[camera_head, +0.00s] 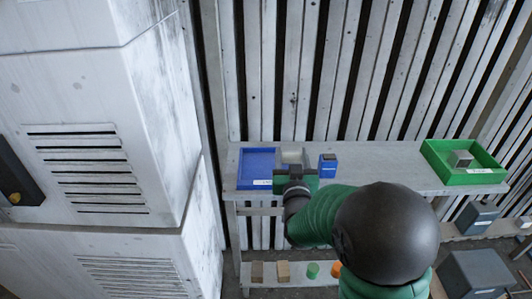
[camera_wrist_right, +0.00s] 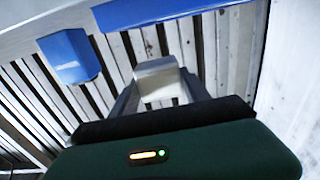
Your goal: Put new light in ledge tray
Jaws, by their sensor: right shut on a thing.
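My right gripper (camera_head: 293,168) is over the ledge, between the blue tray and a small blue box. In the right wrist view its fingers (camera_wrist_right: 158,92) are shut on a pale grey block (camera_wrist_right: 157,72), which may be the new light. The block (camera_head: 291,156) shows just beyond the gripper in the head view, its lower part hidden. The blue tray (camera_head: 257,151) is on the ledge just left of the gripper, with a white label at its front; it looks empty. Its edge shows in the right wrist view (camera_wrist_right: 150,12). My left gripper is not in view.
The blue box (camera_head: 328,163) stands right of the gripper. A green tray (camera_head: 482,178) holding a grey block (camera_head: 460,158) sits at the ledge's right end. The ledge (camera_head: 385,165) is clear between. A lower shelf holds small blocks (camera_head: 284,270). A large grey cabinet (camera_head: 90,130) stands left.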

